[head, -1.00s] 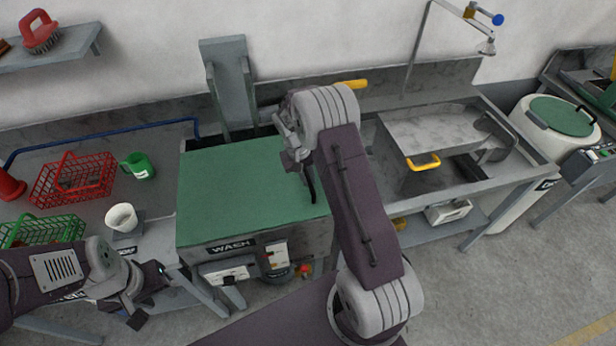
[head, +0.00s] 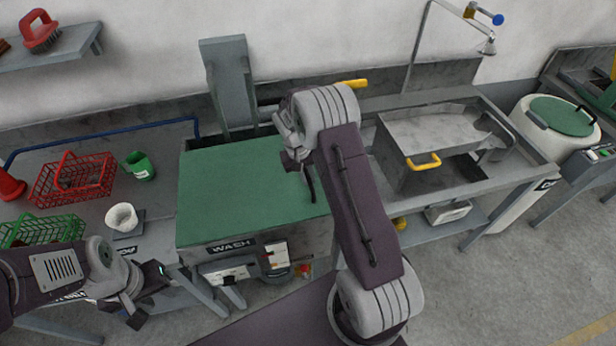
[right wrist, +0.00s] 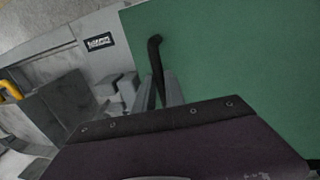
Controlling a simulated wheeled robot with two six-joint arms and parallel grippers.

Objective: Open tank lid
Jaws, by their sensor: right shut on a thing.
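The wash tank (head: 300,240) is a grey box with a flat green lid (head: 235,195) lying across its top. The lid looks about level; a dark gap shows along its back edge. A thin black handle (head: 311,186) shows at the lid's right side. My right gripper (head: 298,163) is over that side, partly hidden by its own arm. In the right wrist view, its fingers (right wrist: 158,98) are shut on the black bent handle (right wrist: 154,52), beside the green lid (right wrist: 235,60). My left gripper (head: 148,297) is open and empty at the lower left, apart from the tank.
A bench on the left holds a red basket (head: 75,180), a green basket (head: 40,229), a green mug (head: 139,166) and a white cup (head: 121,217). A grey post (head: 228,85) stands behind the tank. On the right is a sink unit with a yellow handle (head: 423,163).

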